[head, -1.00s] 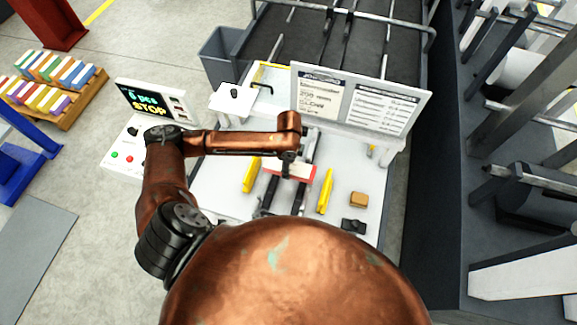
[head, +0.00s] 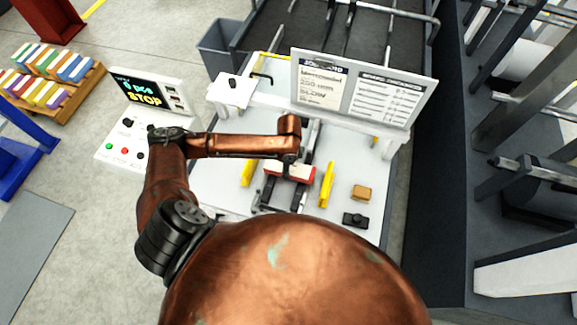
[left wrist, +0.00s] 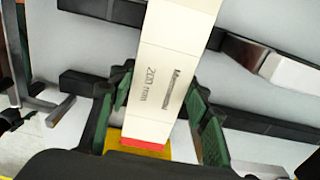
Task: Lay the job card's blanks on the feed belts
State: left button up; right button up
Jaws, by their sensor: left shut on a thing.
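My left gripper (left wrist: 160,120) is shut on a white blank stack (left wrist: 172,75) with a red end and a printed "200 mm" label. In the head view the white-and-red stack (head: 291,174) is under my left gripper, across the dark feed belts (head: 269,190). In the left wrist view the black belts (left wrist: 85,84) run crosswise below the stack; I cannot tell whether it touches them. The job card (head: 320,84) stands on the board behind the table; its small print is hard to read, but one line looks like "SLOW". My right gripper is not in view.
Yellow pieces (head: 326,184) flank the belts. A brown block (head: 361,193) and a small black device (head: 355,220) lie to the right. A control panel (head: 147,97) reading "STOP" stands left. Colored stacks fill a wooden rack (head: 78,101) at far left.

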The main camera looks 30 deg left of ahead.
pick_arm(q)
jog(key=shift+f, duration=0.5)
jog(key=o, duration=1.6)
jog(key=shift+o, duration=0.2)
jog(key=shift+r, duration=0.3)
notch_tip(320, 180, up, 12)
jog(key=shift+f, duration=0.25)
